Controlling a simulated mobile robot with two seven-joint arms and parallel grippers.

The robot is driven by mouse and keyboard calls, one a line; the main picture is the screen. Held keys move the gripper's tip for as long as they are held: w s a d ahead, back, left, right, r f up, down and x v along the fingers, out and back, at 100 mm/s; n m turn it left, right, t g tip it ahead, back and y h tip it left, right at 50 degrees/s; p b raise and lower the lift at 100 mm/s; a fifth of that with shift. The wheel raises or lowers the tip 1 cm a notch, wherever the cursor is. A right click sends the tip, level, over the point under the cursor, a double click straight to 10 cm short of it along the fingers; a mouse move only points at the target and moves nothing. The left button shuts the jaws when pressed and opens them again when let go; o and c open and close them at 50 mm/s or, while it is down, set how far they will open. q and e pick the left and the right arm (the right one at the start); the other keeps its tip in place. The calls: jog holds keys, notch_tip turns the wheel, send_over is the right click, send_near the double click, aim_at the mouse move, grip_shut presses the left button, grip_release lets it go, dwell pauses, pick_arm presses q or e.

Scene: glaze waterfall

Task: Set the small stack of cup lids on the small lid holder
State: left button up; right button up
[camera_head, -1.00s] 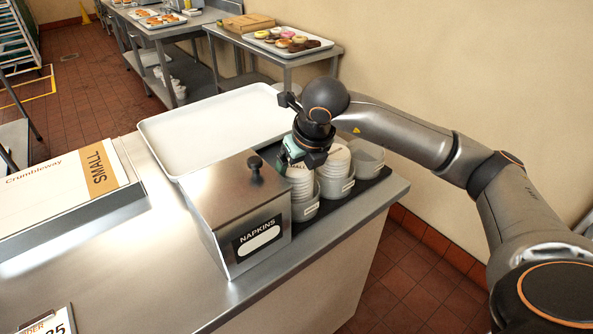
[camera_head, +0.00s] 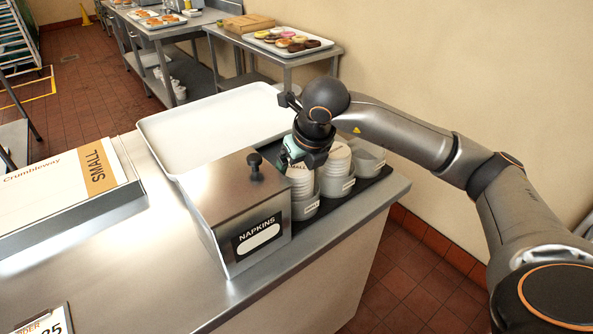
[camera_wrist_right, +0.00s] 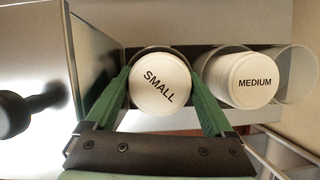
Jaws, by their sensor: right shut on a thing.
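My right gripper (camera_head: 294,158) is shut on the small stack of cup lids (camera_head: 300,183). The white top lid marked SMALL shows between the green fingers in the right wrist view (camera_wrist_right: 160,88). The stack stands roughly upright at the small lid holder (camera_head: 305,209), a grey cup-like holder at the front of the row. The lower lids are behind the holder's wall in the head view. In the wrist view its rim (camera_wrist_right: 158,50) shows behind the stack. I cannot tell whether the stack rests on its bottom. My left gripper is not in view.
The medium lid stack (camera_wrist_right: 255,80) stands in its holder (camera_head: 337,188) close beside. A third holder (camera_head: 371,160) looks empty. The steel napkin box (camera_head: 215,195) stands close on the left. A white tray (camera_head: 165,135) lies behind. The counter's right edge is near.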

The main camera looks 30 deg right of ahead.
jog(key=shift+f, duration=0.2)
jog(key=o, duration=1.1)
jog(key=shift+o, duration=0.2)
jog(key=shift+r, duration=0.1)
jog(key=p+v, duration=0.5)
jog(key=v, duration=0.6)
jog(key=shift+p, duration=0.4)
jog(key=shift+s, duration=0.15)
